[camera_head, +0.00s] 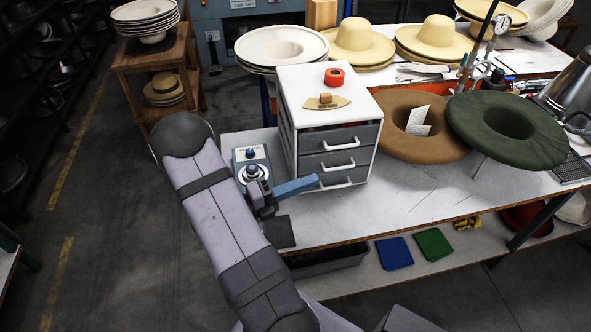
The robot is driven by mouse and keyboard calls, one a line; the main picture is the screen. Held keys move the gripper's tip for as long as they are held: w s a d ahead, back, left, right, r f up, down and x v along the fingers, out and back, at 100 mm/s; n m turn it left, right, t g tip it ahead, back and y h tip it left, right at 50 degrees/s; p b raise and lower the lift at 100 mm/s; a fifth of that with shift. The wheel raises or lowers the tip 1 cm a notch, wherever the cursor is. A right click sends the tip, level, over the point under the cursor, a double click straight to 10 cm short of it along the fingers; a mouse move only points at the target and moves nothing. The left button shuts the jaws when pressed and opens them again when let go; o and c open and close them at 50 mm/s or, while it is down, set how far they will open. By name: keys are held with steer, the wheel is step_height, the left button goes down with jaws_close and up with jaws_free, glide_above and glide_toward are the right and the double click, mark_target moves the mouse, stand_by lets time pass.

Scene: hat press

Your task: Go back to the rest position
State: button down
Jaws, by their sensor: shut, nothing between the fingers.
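My arm rises from the bottom of the picture to a dark rounded elbow on the left. Behind it, my gripper (314,183) shows as a blue bar on a dark body, pointing right. It is shut and empty, in front of the lower drawers of a white drawer cabinet (288,92). The picture does not settle whether it touches the cabinet. My upper arm hides most of the forearm and wrist.
A control box (243,156) stands left of the cabinet. A brown hat (395,108) and a green hat (545,130) stand at right on the workbench (400,205). A wooden stand (150,58) holds hats at back left. Floor (115,220) is clear at left.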

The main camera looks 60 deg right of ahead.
steer(key=w+f+n+t+y, duration=0.1)
steer(key=w+f+n+t, duration=0.2)
steer(key=w+n+t, duration=0.45)
steer(key=w+a+f+n+t+y, duration=0.2)
steer(key=w+a+n+t+y, duration=0.7)
steer(key=w+a+n, duration=0.8)
steer(key=s+a+n+g+y, duration=0.25)
steer(key=a+n+y, duration=0.45)
steer(key=a, duration=0.7)
steer(key=s+a+n+g+h, duration=0.15)
steer(key=s+n+g, duration=0.35)
steer(key=s+n, duration=1)
step_height(320, 180, down, 14)
steer(key=s+a+m+b, duration=0.1)
steer(key=m+b, duration=0.1)
steer(key=b, duration=1.2)
steer(key=shift+s+r, duration=0.2)
steer(key=shift+s, duration=0.1)
